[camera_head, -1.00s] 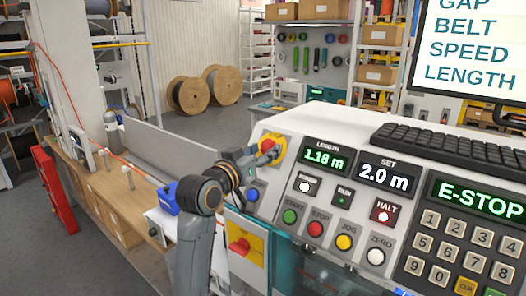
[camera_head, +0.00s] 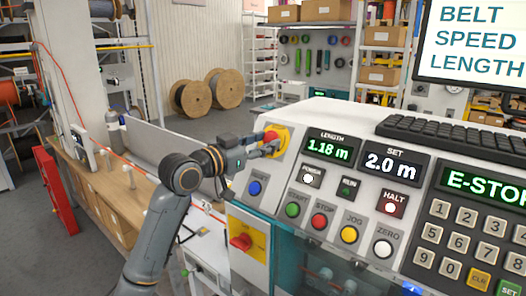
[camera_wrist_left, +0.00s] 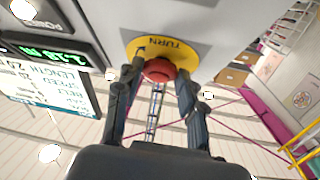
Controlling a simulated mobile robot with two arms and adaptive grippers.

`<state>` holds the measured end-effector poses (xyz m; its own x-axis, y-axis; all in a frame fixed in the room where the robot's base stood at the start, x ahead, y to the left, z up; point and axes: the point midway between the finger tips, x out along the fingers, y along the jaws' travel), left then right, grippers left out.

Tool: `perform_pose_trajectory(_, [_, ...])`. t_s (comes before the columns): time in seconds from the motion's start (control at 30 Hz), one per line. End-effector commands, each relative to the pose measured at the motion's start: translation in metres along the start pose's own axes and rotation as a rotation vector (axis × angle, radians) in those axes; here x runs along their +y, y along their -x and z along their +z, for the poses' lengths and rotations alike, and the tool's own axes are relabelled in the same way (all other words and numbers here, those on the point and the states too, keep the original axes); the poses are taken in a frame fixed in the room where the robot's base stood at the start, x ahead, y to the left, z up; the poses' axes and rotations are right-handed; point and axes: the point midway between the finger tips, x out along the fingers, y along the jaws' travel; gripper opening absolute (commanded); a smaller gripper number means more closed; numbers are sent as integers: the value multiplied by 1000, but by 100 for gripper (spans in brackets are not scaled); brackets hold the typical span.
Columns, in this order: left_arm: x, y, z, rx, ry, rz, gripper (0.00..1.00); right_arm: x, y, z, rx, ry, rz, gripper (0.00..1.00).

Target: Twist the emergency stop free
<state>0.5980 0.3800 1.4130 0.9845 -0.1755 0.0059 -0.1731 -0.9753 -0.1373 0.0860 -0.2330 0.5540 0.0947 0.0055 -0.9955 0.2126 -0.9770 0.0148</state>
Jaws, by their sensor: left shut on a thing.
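The emergency stop (camera_head: 271,136) is a red knob on a yellow disc at the upper left of the white control panel. It also shows in the left wrist view (camera_wrist_left: 160,69), where the word TURN on the disc appears upside down. My left gripper (camera_head: 270,148) reaches it from the left. In the left wrist view its two fingers (camera_wrist_left: 160,78) stand on either side of the red knob, shut on it. Part of the knob is hidden by the fingers in the head view. The panel's green display (camera_head: 485,189) reads E-STOP. My right gripper is not in view.
A red rotary switch (camera_head: 241,242) on yellow is below. A keyboard (camera_head: 455,138) lies on top. A wooden bench (camera_head: 120,205) stands at left.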

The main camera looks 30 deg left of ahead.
Motion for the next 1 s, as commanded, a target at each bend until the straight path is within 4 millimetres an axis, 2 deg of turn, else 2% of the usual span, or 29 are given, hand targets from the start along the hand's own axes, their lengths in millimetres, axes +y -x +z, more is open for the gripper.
perform_pose_trajectory(0.03, [-3,0,3,0,-37,16,7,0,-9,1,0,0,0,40])
perform_pose_trajectory(0.33, [-6,0,1,2,-188,127,7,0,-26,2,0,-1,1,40])
perform_pose_trajectory(1.0, [-6,-1,-2,2,-263,186,7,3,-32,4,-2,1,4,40])
